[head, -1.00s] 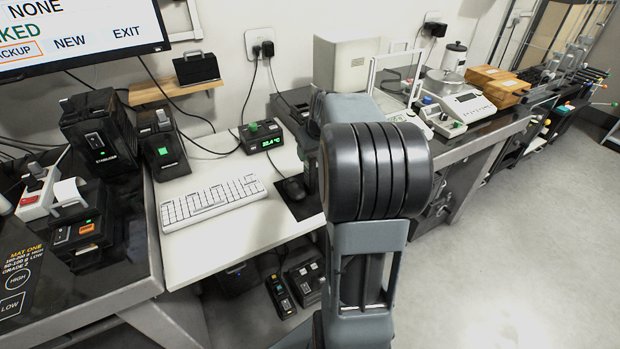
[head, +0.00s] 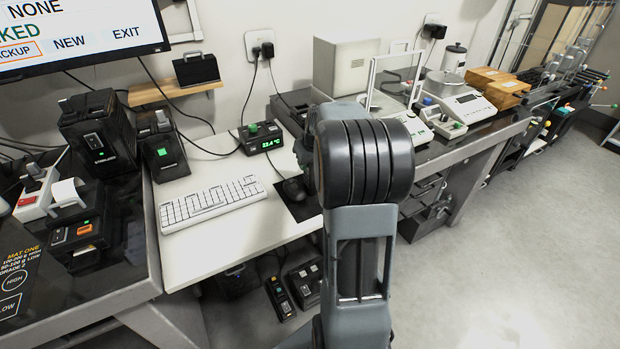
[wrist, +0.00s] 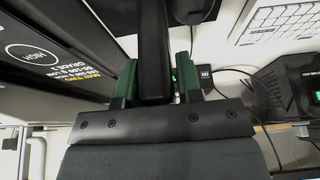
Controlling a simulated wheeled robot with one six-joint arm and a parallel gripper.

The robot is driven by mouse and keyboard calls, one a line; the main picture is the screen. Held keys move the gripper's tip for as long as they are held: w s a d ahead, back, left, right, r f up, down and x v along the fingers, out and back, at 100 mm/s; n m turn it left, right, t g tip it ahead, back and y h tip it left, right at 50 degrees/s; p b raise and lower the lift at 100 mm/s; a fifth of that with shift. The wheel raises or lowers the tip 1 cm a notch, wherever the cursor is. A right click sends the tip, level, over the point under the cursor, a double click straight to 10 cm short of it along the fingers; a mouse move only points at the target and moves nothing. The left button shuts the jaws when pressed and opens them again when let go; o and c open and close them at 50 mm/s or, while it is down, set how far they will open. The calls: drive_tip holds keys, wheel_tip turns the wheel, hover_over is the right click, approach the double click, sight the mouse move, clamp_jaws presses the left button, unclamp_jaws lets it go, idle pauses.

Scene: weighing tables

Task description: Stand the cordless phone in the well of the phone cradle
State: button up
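In the wrist view my gripper (wrist: 156,82) has its green fingers on both sides of a long dark bar, which looks like the cordless phone (wrist: 154,45); it seems to be gripped. Its far end runs out of the top of the picture. In the head view my own arm hides the gripper and the phone. I cannot tell for sure which black unit is the phone cradle. One candidate is the black unit (head: 196,69) on the small wall shelf; another is the black box with a green lamp (head: 162,150) left of the keyboard.
Loose cables hang behind. A stabiliser (head: 98,135) stands at left. A balance (head: 468,100) stands on the right table. The desk's front strip is bare.

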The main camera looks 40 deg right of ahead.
clamp_jaws()
idle(0.3)
